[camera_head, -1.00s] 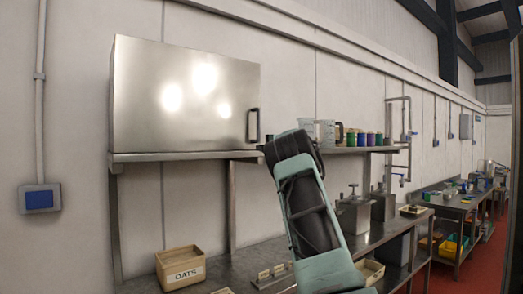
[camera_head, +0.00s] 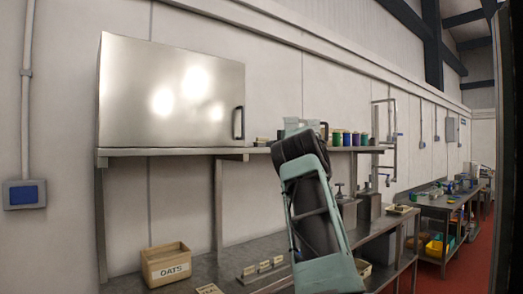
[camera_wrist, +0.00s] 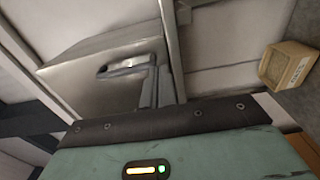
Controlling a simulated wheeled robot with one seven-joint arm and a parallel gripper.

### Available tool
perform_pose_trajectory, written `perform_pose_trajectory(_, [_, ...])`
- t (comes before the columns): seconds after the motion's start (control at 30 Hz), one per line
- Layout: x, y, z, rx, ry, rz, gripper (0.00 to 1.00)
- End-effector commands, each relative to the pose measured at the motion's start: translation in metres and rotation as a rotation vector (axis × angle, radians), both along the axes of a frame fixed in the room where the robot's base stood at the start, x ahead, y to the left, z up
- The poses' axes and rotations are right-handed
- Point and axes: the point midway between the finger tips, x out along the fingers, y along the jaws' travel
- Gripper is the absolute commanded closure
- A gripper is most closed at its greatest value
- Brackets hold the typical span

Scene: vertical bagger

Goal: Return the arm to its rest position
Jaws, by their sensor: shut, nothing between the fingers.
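My arm (camera_head: 312,212) stands raised in the middle of the head view, in front of the bench and shelf. My gripper is not clear in the head view, hidden by the arm. In the wrist view, the fingers of my gripper (camera_wrist: 156,90) are shut together with nothing between them. Behind them, the steel cabinet (camera_wrist: 105,75) with its handle (camera_wrist: 128,66) appears tilted. I cannot tell the distance between fingers and cabinet.
The steel cabinet (camera_head: 170,95) sits on a wall shelf (camera_head: 180,151), with jars (camera_head: 346,138) further right. Below, a steel bench (camera_head: 215,270) holds a wooden OATS box (camera_head: 166,264), also in the wrist view (camera_wrist: 288,66). Red floor (camera_head: 462,262) is open at right.

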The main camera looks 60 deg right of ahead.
Motion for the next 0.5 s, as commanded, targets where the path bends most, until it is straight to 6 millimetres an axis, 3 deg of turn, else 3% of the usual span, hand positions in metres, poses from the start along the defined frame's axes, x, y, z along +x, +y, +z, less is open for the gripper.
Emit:
perform_pose_trajectory(0.2, [-0.0121,-0.0057,-0.0004,0.0,0.001,0.001,1.0])
perform_pose_trajectory(0.47, [-0.0124,-0.0058,0.0,0.0,0.001,0.001,1.0])
perform_pose_trajectory(0.5, [-0.0048,0.0002,0.0008,0.018,-0.02,0.001,1.0])
